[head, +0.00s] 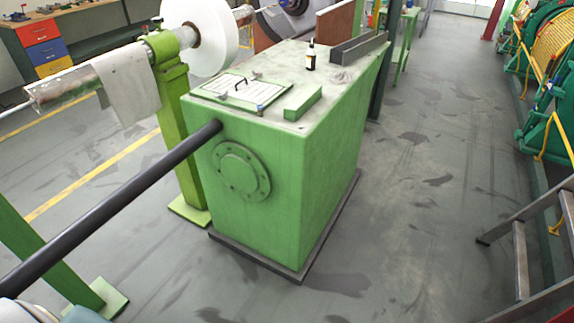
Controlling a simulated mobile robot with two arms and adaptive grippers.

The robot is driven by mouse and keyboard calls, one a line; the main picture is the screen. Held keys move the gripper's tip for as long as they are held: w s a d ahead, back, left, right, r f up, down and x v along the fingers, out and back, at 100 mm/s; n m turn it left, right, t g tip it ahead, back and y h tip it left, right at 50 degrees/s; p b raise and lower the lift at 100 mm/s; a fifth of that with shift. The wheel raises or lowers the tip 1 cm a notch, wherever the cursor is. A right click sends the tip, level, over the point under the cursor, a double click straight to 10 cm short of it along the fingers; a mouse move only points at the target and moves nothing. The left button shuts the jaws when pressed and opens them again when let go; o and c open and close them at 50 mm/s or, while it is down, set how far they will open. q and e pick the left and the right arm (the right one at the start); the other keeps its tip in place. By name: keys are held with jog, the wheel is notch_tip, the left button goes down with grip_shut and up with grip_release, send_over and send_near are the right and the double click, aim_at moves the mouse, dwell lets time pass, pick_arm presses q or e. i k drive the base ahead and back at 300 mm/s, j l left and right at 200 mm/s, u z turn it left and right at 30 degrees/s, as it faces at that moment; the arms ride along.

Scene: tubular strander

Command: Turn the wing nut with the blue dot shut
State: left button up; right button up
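A green machine housing (330,150) stands in the middle of the head view. On its top lies a pale, lined cover plate (262,94) in a green frame, with a small dark handle (241,81) standing up from it. A small grey-blue piece (260,112) sits at the plate's front edge. Other tiny fittings at the plate's edges are too small to make out. I cannot tell which fitting is a wing nut, and no blue dot can be told for sure. Neither of my grippers is in view.
A dark bottle (311,57) and a green block (303,103) stand on the housing top near the plate. A black bar (110,205) runs into the housing from the lower left. A ladder (520,255) is at right. The floor (410,190) right of the housing is clear.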

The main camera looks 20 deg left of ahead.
aim_at(222, 96)
jog(key=u, duration=0.8)
